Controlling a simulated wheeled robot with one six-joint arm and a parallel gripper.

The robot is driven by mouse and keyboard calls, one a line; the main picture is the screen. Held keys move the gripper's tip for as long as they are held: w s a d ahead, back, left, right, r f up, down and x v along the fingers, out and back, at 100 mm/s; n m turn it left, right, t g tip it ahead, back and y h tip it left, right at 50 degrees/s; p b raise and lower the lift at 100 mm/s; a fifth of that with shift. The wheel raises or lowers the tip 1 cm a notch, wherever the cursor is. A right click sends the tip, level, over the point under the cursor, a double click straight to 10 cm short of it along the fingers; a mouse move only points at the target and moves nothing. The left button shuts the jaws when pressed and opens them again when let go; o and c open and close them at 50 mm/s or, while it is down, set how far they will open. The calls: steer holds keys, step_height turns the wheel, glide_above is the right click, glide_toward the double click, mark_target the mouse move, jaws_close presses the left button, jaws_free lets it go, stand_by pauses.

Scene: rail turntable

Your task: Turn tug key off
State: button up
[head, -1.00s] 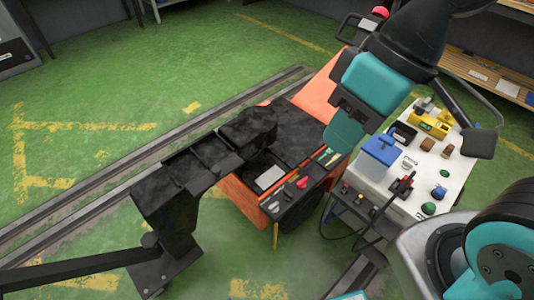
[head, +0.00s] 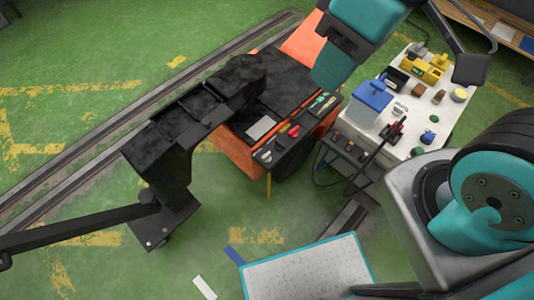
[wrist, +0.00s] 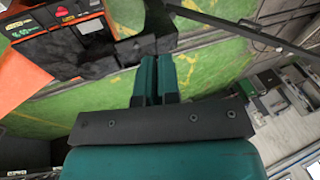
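The orange tug (head: 236,155) stands beside the rails in the head view. Its dark control panel (head: 285,148) carries a red knob (head: 293,131), a pale round control and green-marked parts. I cannot tell for sure which of these is the key. In the wrist view the panel (wrist: 85,32) and red knob (wrist: 62,13) show at the upper left. My gripper (head: 328,80) hangs above and to the right of the panel, apart from it. In the wrist view its two teal fingers (wrist: 157,72) lie close together, with nothing seen between them.
A white bench (head: 448,110) with a blue-lidded box (head: 372,98) and several knobs stands right of the tug. A black jointed frame (head: 170,150) stands at its left. A pale teal-edged board (head: 310,270) is at the bottom.

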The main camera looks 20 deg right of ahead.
steer(key=o, duration=0.4)
steer(key=shift+w+f+b, duration=0.15)
steer(key=shift+f+b, duration=0.2)
steer(key=shift+c, duration=0.2)
steer(key=shift+o, duration=1.2)
steer(key=w+f+m+h+b, duration=0.1)
steer(key=w+f+m+b, duration=0.4)
steer(key=f+b, duration=0.5)
steer(key=w+f+m+h+b, duration=0.1)
steer(key=w+f+m+b, duration=0.4)
steer(key=w+f+b, duration=0.5)
step_height(320, 180, down, 5)
steer(key=shift+w+a+f, duration=0.1)
steer(key=shift+w+a, duration=0.1)
steer(key=shift+a, duration=0.05)
steer(key=m+h+b, duration=0.2)
steer(key=m+b, duration=0.7)
steer(key=b, duration=0.5)
glide_toward(266, 155)
step_height(266, 155, down, 10)
steer(key=b, duration=0.6)
steer(key=shift+b, duration=0.35)
jaws_close()
